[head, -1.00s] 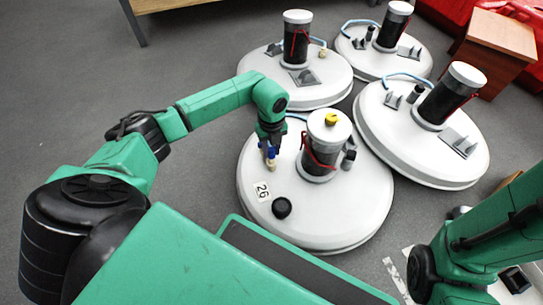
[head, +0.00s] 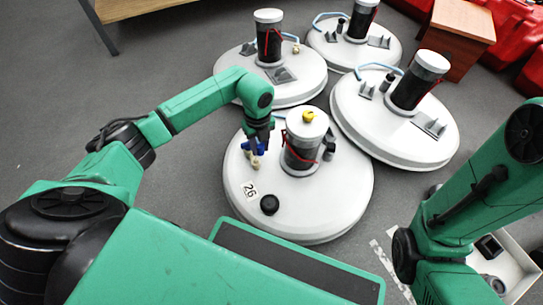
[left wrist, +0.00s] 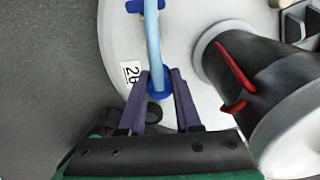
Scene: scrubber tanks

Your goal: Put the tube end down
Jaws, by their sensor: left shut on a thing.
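My left gripper (head: 256,156) is over the left part of the nearest white round tank lid (head: 325,215), close to the label "26" (head: 250,190). In the left wrist view its two purple-grey fingers (left wrist: 163,92) are shut around the end of a light blue tube (left wrist: 152,45). A darker blue collar (left wrist: 159,88) sits between the fingertips. The tube runs away from the fingers across the lid, past a blue clip (left wrist: 146,6). Whether the tube end touches the lid cannot be told. My right arm shows at the right, but its gripper is not visible.
A dark cylinder with a yellow knob (head: 309,116) stands on this lid, right of my left gripper. A black cap (head: 269,205) is in front. Several similar tanks stand behind. A brown stand (head: 457,38) is at the back right. Grey floor lies free at the left.

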